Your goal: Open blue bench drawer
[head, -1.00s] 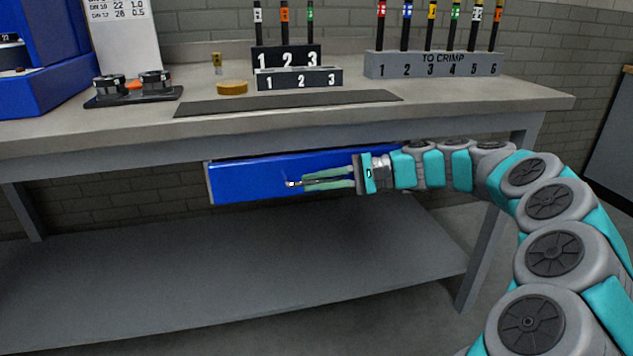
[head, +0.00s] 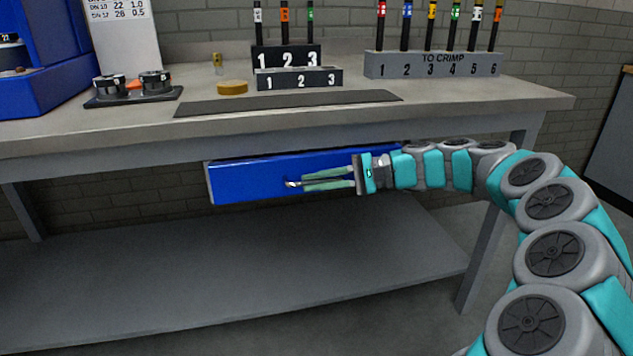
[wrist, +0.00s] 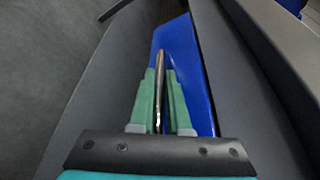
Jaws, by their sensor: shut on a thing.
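The blue bench drawer (head: 250,181) hangs under the benchtop. Its blue front also shows in the wrist view (wrist: 196,75). A thin dark gap shows along its top edge in the head view. Its metal handle (head: 292,184) is a small bar on the front; in the wrist view the handle (wrist: 160,65) is a long bar running between the fingers. My gripper (head: 304,184) reaches in from the right with its green fingers along the drawer front. In the wrist view my gripper (wrist: 161,75) is shut on the handle. Part of the handle is hidden by the fingers.
The grey benchtop (head: 130,122) lies above the drawer, with a dark mat (head: 290,102), numbered racks such as the grey one (head: 433,65), and a black tray (head: 133,97) on it. A lower shelf (head: 230,260) lies below. The bench leg (head: 477,265) stands at right.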

